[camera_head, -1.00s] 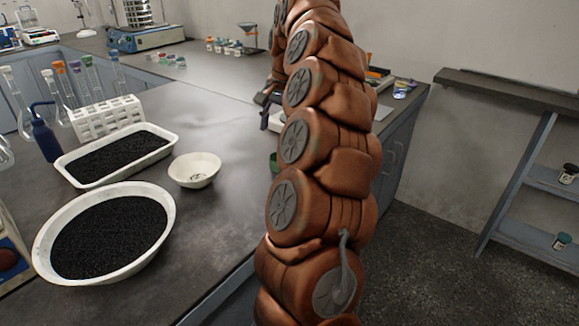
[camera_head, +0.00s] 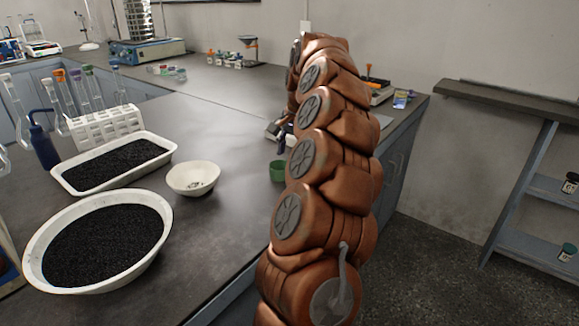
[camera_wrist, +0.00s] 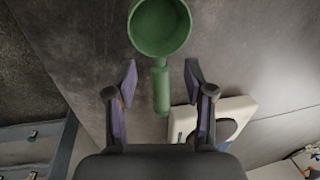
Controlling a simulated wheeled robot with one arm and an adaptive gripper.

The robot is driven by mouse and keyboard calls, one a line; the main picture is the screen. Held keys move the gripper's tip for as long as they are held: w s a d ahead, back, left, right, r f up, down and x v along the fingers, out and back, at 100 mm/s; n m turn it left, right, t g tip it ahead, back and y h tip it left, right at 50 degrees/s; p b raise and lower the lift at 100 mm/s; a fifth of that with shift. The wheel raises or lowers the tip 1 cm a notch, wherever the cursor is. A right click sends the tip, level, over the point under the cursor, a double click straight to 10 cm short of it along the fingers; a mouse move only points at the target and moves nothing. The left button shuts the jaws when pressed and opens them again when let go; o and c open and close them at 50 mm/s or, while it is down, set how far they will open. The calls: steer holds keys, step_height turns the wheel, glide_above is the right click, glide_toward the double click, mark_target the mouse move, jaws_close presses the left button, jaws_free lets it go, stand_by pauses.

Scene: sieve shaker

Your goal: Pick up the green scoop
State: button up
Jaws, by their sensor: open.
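The green scoop (camera_wrist: 160,28) lies on the dark bench top in the wrist view, its round cup at the top and its handle (camera_wrist: 160,88) pointing toward my gripper. In the head view, part of the green scoop (camera_head: 277,171) shows just left of my arm, which hides the rest. My gripper (camera_wrist: 161,78) is open, with one finger on each side of the handle and a gap on both sides. The gripper also shows partly in the head view (camera_head: 277,137), beyond the scoop's cup. I cannot tell its exact height above the handle.
A white device (camera_wrist: 232,113) with a dark round top sits right of the handle, close to the right finger. A small white bowl (camera_head: 193,178), a round pan (camera_head: 35,270) and a tray (camera_head: 168,150) of black grains stand left on the bench. Bench between is clear.

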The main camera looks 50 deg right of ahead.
steer(key=f, duration=0.2)
steer(key=shift+w+f, duration=0.2)
steer(key=shift+f, duration=0.1)
jaws_close()
